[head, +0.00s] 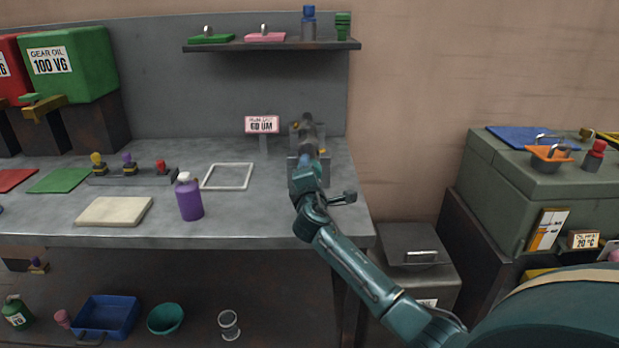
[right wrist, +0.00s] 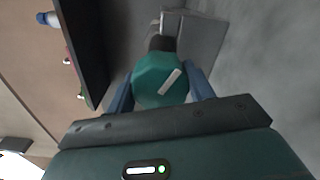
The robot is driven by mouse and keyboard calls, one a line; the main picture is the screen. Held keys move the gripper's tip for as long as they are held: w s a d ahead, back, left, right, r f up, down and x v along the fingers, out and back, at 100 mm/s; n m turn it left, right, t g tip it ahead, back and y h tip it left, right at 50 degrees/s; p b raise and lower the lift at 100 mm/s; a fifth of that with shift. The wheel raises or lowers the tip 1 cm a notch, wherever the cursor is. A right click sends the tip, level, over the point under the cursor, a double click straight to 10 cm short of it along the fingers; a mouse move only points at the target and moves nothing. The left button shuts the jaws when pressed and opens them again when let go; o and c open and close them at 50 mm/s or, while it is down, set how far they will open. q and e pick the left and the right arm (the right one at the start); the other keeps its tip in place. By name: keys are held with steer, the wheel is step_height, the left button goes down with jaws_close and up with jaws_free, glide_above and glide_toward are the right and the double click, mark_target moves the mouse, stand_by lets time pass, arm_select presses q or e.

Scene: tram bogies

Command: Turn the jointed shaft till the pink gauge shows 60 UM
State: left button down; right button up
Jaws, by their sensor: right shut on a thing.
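The pink gauge (head: 262,125) stands on a short post at the back of the bench and appears to read 60 UM. The jointed shaft (head: 308,130) sits in its grey stand just right of the gauge, partly hidden by my right arm. In the right wrist view a teal faceted end piece (right wrist: 153,84) with a white mark is on the shaft's near end. My right gripper (head: 308,163) is shut on this end piece. Its blue fingers also show on both sides of it in the right wrist view (right wrist: 162,88). My left gripper is not in view.
A shelf (head: 270,45) hangs above. A grey-green chest (head: 500,185) stands at the right.

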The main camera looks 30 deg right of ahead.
steer(key=shift+m, duration=0.4)
steer(key=o, duration=1)
steer(key=shift+s+a, duration=0.1)
steer(key=v, duration=1.3)
